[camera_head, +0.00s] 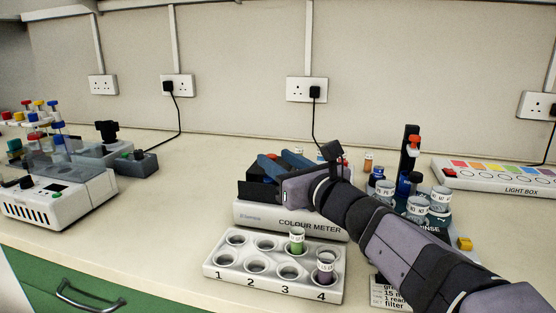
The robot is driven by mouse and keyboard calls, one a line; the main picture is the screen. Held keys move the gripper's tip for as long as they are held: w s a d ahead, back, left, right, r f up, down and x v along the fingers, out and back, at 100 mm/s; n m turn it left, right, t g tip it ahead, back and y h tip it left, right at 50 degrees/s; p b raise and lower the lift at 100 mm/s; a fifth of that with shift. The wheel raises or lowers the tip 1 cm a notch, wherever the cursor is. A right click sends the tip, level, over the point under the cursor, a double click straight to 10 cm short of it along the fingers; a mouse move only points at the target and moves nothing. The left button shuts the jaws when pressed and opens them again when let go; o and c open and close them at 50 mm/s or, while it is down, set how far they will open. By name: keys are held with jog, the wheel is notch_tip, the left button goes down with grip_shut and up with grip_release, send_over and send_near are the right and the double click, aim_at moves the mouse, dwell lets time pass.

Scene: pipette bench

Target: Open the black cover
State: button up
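The colour meter (265,216) is a low grey-white box in the middle of the bench. A black flat piece (257,191), which looks like its cover, shows at the left of its top. Behind it is more dark material with a bit of red, partly hidden by my gripper. I cannot tell how far the cover is raised. My gripper (275,156) is over the meter's top, reaching in from the right. Its two blue fingers are apart with a gap between them. Whether they touch the cover is hidden.
A white numbered rack (222,263) with a green vial (297,240) and a dark vial (326,267) stands in front. Labelled vials (417,208) stand right, beside my arm. A light box (490,174) lies at the right back. Clear bench lies left of the meter.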

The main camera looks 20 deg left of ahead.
jog(key=shift+w+a, duration=0.15)
grip_shut()
jog(key=shift+w+p, duration=0.75)
jog(key=shift+w, duration=3)
grip_release()
jog(key=shift+b+v, duration=0.6)
jog(key=shift+v, duration=3.1)
